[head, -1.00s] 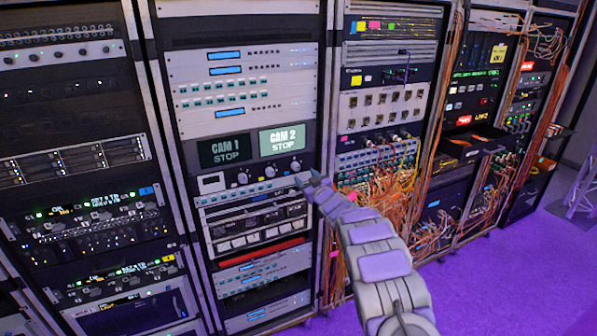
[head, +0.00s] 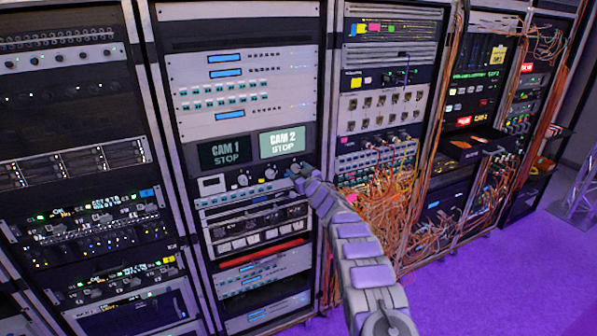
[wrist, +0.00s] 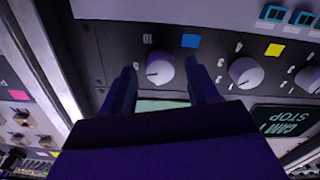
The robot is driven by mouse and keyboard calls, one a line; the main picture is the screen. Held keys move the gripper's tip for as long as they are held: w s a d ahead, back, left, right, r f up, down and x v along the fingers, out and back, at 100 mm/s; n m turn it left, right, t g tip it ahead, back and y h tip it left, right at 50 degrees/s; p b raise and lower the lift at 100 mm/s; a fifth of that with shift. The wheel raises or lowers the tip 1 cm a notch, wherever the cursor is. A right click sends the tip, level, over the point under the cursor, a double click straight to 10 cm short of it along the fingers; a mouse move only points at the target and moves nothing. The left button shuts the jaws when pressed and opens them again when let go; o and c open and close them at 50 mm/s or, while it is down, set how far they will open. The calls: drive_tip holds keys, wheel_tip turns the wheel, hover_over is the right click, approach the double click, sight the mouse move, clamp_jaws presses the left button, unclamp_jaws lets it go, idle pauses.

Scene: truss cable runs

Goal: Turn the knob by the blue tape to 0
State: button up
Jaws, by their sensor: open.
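In the wrist view, which appears upside down, a round white knob (wrist: 160,70) sits on a dark panel with a small blue tape (wrist: 191,41) at its upper right. Printed numbers ring the knob, one resembling an inverted 10. A dark line shows near its left side, but its exact setting is hard to read. My gripper (wrist: 162,79) is open, with one finger on each side of this knob. I cannot tell whether the fingers touch it. In the head view my gripper (head: 296,171) covers the knob at the panel's right end.
A second white knob (wrist: 245,72) with yellow tape (wrist: 273,50) is just right of the right finger. Lit CAM 1 (head: 225,151) and CAM 2 (head: 282,142) screens sit above the knob row. Orange cables (head: 385,205) hang from the rack to the right. Purple floor is open at lower right.

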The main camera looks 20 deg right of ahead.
drive_tip(key=shift+w+d+f, duration=0.1)
drive_tip(key=shift+c, duration=0.2)
drive_tip(key=c, duration=1)
